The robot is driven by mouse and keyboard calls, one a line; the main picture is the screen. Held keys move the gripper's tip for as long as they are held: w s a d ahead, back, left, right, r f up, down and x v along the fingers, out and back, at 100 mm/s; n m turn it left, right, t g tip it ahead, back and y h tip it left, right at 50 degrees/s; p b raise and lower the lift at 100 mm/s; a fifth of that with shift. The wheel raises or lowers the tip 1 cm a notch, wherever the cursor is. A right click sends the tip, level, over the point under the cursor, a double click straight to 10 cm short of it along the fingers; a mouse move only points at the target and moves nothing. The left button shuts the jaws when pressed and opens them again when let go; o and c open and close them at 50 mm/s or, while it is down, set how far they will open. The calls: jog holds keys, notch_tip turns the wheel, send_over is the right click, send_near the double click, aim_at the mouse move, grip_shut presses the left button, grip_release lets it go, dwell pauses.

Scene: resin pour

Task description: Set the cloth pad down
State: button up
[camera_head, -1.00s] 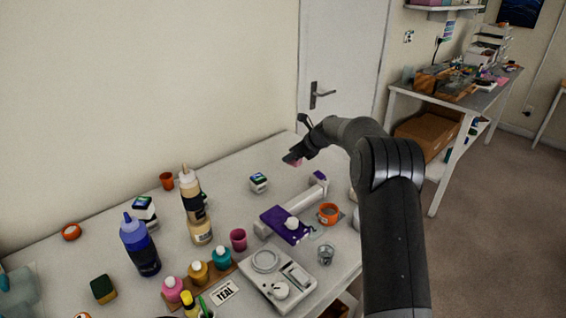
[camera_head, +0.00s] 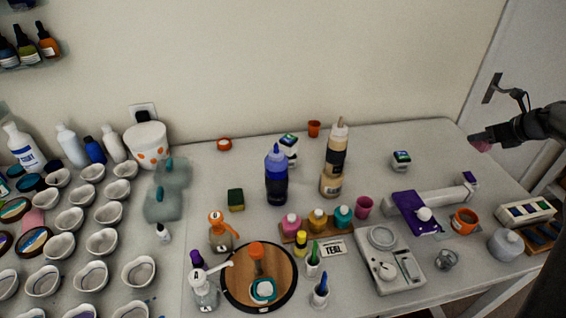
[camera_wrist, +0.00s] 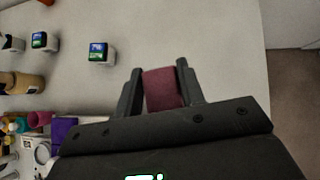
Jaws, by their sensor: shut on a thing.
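My gripper (camera_head: 480,143) is at the right of the head view, above the far right end of the white table (camera_head: 440,143). In the wrist view my gripper (camera_wrist: 159,88) is shut on the cloth pad (camera_wrist: 162,90), a dark pinkish-red piece between the two fingers. The pad appears to be held above the table. Its underside is hidden.
The tabletop around the gripper is bare. A small boxed jar (camera_head: 401,160) stands to the left. A white roller-like bar (camera_head: 445,197), a purple cloth (camera_head: 415,213) and an orange cup (camera_head: 465,221) lie nearer. The table's right edge is close.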

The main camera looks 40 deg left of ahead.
jog(key=shift+r, duration=0.95)
jog(key=s+a+n+g+y, duration=0.1)
jog(key=s+a+n+g, duration=0.3)
jog(key=a, duration=1.1)
jog(key=s+a+n, duration=0.1)
jog(key=s+a, duration=0.5)
jog(key=a, duration=0.9)
jog(key=s+a+n+g+y, duration=0.1)
jog(key=s+a+n+g, duration=0.3)
jog(key=a, duration=1)
jog(key=s+a+n, duration=0.3)
jog(key=s+a, duration=1.5)
jog(key=s, duration=0.2)
jog(key=shift+g+h, duration=0.4)
jog(key=shift+h, duration=0.1)
notch_tip(320, 180, down, 11)
jog(key=shift+f, duration=2.6)
jog(key=shift+f, duration=0.15)
